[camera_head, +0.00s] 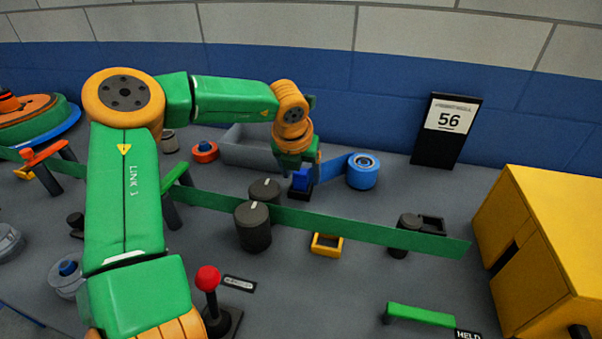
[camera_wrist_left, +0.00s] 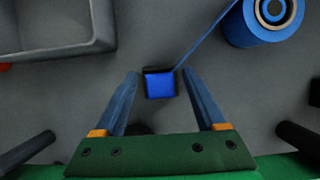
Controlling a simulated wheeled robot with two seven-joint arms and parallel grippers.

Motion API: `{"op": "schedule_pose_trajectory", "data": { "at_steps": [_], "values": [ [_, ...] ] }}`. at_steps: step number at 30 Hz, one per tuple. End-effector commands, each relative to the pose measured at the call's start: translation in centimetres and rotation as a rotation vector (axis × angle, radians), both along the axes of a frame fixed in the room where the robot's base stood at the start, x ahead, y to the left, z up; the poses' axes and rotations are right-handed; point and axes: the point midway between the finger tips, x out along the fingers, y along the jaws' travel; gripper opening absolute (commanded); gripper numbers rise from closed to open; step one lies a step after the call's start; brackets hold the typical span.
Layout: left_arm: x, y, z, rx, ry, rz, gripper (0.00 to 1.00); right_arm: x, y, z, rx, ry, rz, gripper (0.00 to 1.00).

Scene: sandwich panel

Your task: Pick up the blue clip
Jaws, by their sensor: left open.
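The blue clip (camera_head: 301,180) is a small bright blue block on a dark base, behind the long green rail. It also shows in the left wrist view (camera_wrist_left: 160,86), where its top lies between the two fingers. My left gripper (camera_head: 298,168) points down at the clip, its jaws partly hidden in the head view. In the left wrist view the gripper (camera_wrist_left: 160,76) is open, with a finger to each side of the clip and a visible gap on both sides. Whether the fingertips reach down to its height is hard to tell. My right gripper is out of view.
A blue tape roll (camera_head: 363,172) stands right of the clip, its strip running toward it. A grey bin (camera_head: 250,153) is to the left. The green rail (camera_head: 350,221) with dark knobs (camera_head: 253,226) crosses in front. A yellow box (camera_head: 545,250) stands at the right.

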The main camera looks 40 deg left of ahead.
Motion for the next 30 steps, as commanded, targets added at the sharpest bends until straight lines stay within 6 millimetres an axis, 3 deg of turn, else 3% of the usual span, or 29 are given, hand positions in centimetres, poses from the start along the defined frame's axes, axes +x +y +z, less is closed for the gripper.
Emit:
{"op": "schedule_pose_trajectory", "data": {
  "at_steps": [4,12,23,28,30],
  "values": [
    [0.0,0.0,0.0,0.000,-0.001,0.000,0.72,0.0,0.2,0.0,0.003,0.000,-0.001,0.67],
    [0.0,0.0,0.0,0.000,0.000,0.000,0.00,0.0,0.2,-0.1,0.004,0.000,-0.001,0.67],
    [0.0,0.0,0.5,0.001,-0.001,0.001,0.00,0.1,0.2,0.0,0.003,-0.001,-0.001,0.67],
    [0.1,0.0,3.2,0.002,-0.005,0.002,0.00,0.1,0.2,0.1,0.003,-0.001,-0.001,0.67],
    [-0.9,-0.6,4.4,0.001,-0.007,-0.002,0.00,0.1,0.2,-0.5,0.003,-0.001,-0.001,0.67]
  ]
}}
